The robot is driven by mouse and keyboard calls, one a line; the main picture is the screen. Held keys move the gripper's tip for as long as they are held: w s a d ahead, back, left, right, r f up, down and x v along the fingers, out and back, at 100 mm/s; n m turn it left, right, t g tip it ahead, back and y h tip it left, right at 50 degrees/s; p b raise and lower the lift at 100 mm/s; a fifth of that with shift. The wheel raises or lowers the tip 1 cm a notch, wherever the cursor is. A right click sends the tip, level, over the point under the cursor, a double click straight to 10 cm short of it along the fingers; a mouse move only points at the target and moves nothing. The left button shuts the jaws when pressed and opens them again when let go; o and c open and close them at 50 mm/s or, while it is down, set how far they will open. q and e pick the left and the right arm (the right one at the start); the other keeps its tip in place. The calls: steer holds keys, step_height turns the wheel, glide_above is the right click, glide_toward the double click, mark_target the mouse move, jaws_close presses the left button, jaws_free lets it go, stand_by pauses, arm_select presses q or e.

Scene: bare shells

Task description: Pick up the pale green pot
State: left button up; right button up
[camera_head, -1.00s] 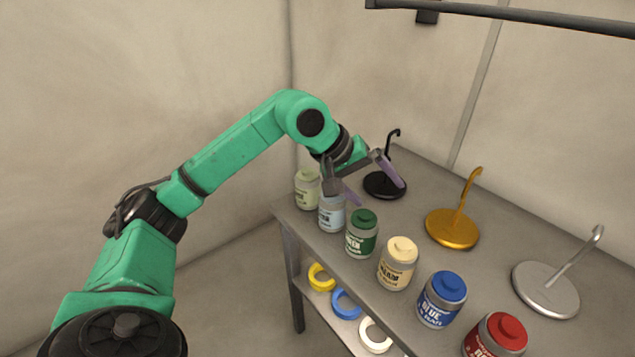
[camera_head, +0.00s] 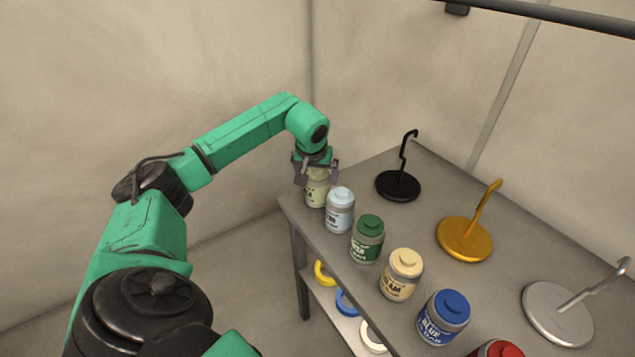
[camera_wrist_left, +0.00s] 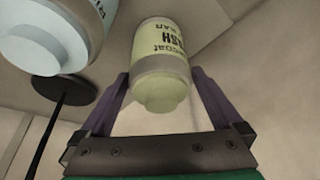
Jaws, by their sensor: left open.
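The pale green pot (camera_head: 316,190) stands upright at the far left corner of the table (camera_head: 382,215), the last in a row of pots. My left gripper (camera_head: 315,180) is over it, pointing down, with its fingers on either side of the pot's top. In the left wrist view the pale green pot (camera_wrist_left: 161,65) shows between the two spread purple fingers (camera_wrist_left: 160,95), with gaps at both sides of its lid. The gripper partly hides the pot's lid in the head view. My right gripper is not in view.
A light blue pot (camera_head: 339,212) stands close beside the pale green one. Green (camera_head: 367,240), cream (camera_head: 402,275), blue (camera_head: 443,318) and red (camera_head: 497,349) pots continue the row. Black (camera_head: 398,187), gold (camera_head: 465,240) and silver (camera_head: 558,312) hooked stands are behind. Coloured rings lie on the lower shelf.

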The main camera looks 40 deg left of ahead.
arm_select(q)
steer(key=shift+f, duration=0.15)
steer(key=c, duration=1.5)
